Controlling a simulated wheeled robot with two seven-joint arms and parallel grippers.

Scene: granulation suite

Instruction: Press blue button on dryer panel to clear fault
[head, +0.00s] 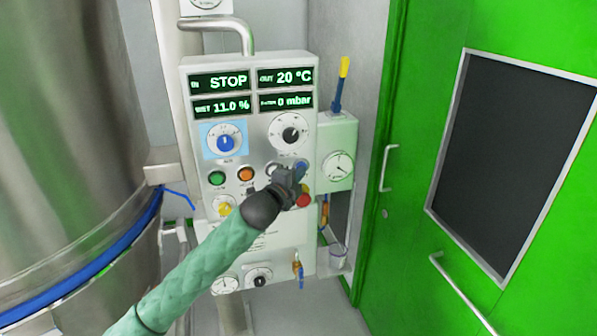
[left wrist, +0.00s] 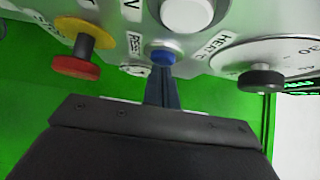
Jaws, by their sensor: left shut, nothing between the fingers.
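The dryer panel (head: 246,140) is a light grey box with dark displays reading STOP, 20 °C, 11.0 % and 0 mbar. My left gripper (head: 294,178) is shut and empty at the panel's lower right, partly covering the buttons there. The blue button (left wrist: 162,54) shows in the left wrist view, straight ahead of the closed fingertips (left wrist: 161,82). The tips appear at or very near it; I cannot tell whether they touch or whether it is pressed. In the head view a bit of blue (head: 301,166) shows beside the gripper. My right gripper is not in view.
A red mushroom button on a yellow base (left wrist: 76,66) and a white button (left wrist: 187,14) are near the blue one. A black knob (left wrist: 261,80) is at right. Green (head: 217,178) and orange (head: 246,174) buttons sit left. A green door (head: 420,120) stands right, a steel vessel (head: 70,130) left.

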